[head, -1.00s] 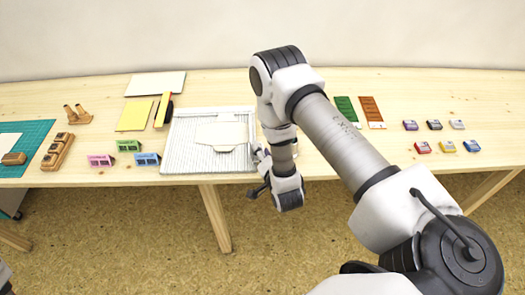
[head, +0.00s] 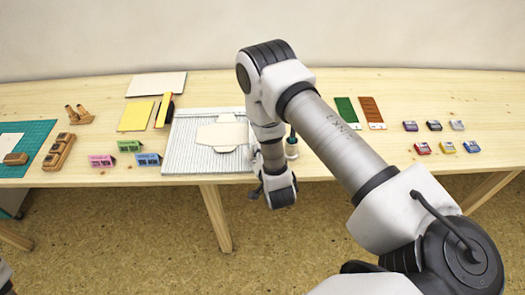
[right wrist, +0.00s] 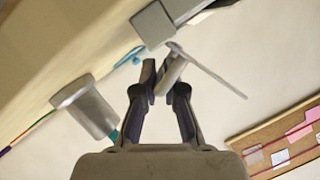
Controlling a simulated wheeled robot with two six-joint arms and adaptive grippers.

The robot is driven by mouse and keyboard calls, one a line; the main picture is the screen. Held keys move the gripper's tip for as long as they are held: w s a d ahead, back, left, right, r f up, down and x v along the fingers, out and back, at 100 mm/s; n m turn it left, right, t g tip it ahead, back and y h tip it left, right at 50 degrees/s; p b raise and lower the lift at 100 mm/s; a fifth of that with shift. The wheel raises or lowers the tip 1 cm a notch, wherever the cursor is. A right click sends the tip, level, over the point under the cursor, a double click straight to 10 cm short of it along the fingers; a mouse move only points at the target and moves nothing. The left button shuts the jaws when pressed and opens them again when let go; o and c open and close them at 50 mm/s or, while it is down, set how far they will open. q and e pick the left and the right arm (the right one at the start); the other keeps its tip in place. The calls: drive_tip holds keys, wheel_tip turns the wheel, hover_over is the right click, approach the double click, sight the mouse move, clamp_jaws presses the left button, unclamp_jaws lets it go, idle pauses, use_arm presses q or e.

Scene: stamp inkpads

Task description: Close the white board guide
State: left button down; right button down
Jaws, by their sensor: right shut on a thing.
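The white board (head: 185,140) lies on the table left of my right arm, its ruled surface partly under a cream card (head: 222,134). My right gripper (head: 257,190) is at the board's front right corner, largely hidden by my own wrist in the head view. In the right wrist view my right gripper (right wrist: 158,88) is shut on a pale grey piece (right wrist: 170,72), apparently the board's guide. A thin pale strip (right wrist: 212,72) runs off from this piece. The board's right edge is hidden behind my arm. My left gripper is not in view.
Blue (head: 147,159) and pink (head: 101,160) blocks sit left of the board. Coloured inkpads (head: 446,147) stand far right.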

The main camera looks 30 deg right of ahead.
sight(248, 152)
drive_tip(key=shift+w+a+r+n+g+h, duration=0.25)
drive_tip(key=shift+n+g+h, duration=0.1)
drive_tip(key=shift+n, duration=0.25)
drive_tip(key=shift+w+a+r+n+g+h, duration=0.1)
drive_tip(key=shift+a+n+g+h, duration=0.2)
drive_tip(key=shift+n, duration=0.3)
drive_tip(key=shift+w+a+n+g+h, duration=0.15)
drive_tip(key=shift+n+h, duration=0.15)
drive_tip(key=shift+n, duration=0.2)
drive_tip(key=shift+w+a+n+g+h, duration=0.1)
drive_tip(key=shift+n+h, duration=0.15)
drive_tip(key=shift+n, duration=0.25)
drive_tip(key=shift+w+a+n+g+h+b, duration=0.2)
drive_tip(key=shift+a+n+g+h+b, duration=0.2)
drive_tip(key=shift+n+h+b, duration=0.6)
drive_tip(key=shift+w+a+n+g+h+b, duration=0.1)
drive_tip(key=shift+a+n+g+h+b, duration=0.15)
drive_tip(key=shift+n, duration=0.35)
drive_tip(key=shift+w+a+n+g+h+b, duration=0.1)
drive_tip(key=shift+n+h+b, duration=0.2)
drive_tip(key=shift+n, duration=0.3)
drive_tip(key=c, duration=1.3)
unclamp_jaws()
drive_tip(key=shift+o, duration=0.2)
